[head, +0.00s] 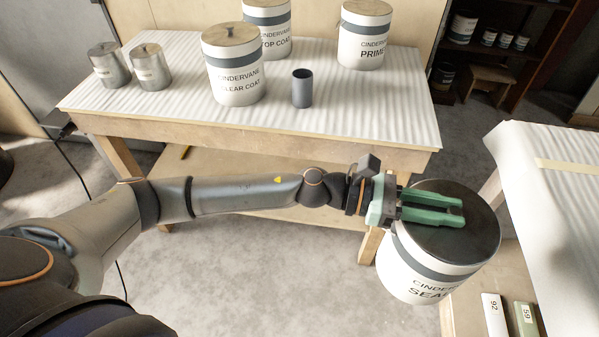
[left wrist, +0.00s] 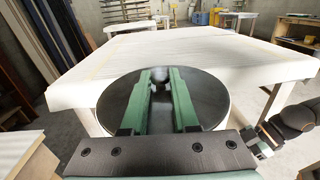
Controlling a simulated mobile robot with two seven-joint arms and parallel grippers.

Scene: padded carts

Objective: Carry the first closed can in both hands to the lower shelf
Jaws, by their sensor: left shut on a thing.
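The closed can (head: 425,272) is white with a grey band, lettering that reads "CINDER... SEA..." and a dark flat lid (head: 470,222). It stands upright between the two carts at the right of the head view. My left gripper (head: 462,212) lies across the lid with its green fingers shut on the can's top; the exact grip is hard to see. The left wrist view shows the fingers (left wrist: 164,95) on the round dark lid (left wrist: 112,105). Part of my right gripper (left wrist: 262,147) shows at the right there, its fingers hidden. A wooden lower shelf (head: 462,318) lies under the right cart.
The padded cart (head: 330,120) at the back holds several white cans, two metal cans (head: 150,68) and a dark cup (head: 302,88). Another padded cart (head: 560,190) stands at the right. Blocks labelled 92 (head: 495,315) and 59 (head: 525,318) sit below its edge.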

